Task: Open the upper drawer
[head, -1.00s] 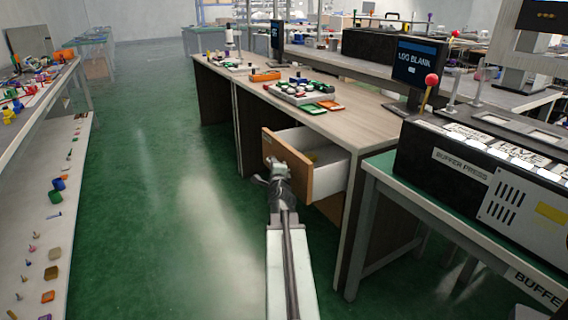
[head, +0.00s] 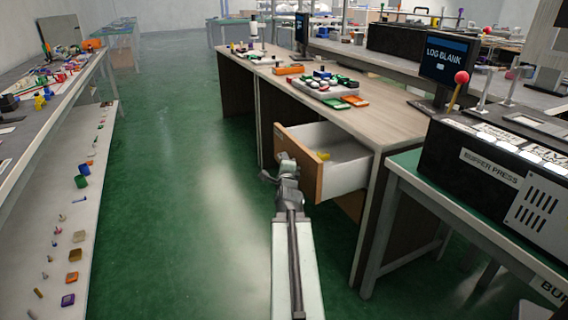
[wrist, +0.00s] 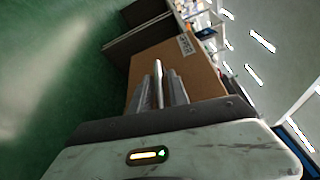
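The upper drawer (head: 342,177) stands pulled out from the wooden desk, with its white inside showing and a small yellow item (head: 323,156) in it. Its tan front panel also shows in the wrist view (wrist: 190,72), with a small label near its far edge. My gripper (head: 287,163) is at the outer face of the drawer front. In the wrist view, the pale bar handle (wrist: 158,75) lies between my two grey fingers (wrist: 160,92), which look closed on it. My gripper hides the handle in the head view.
The desk top (head: 385,122) carries a tray of parts (head: 325,86) and a monitor (head: 447,62). A shelf bench (head: 60,200) runs along the left. The green floor between is clear.

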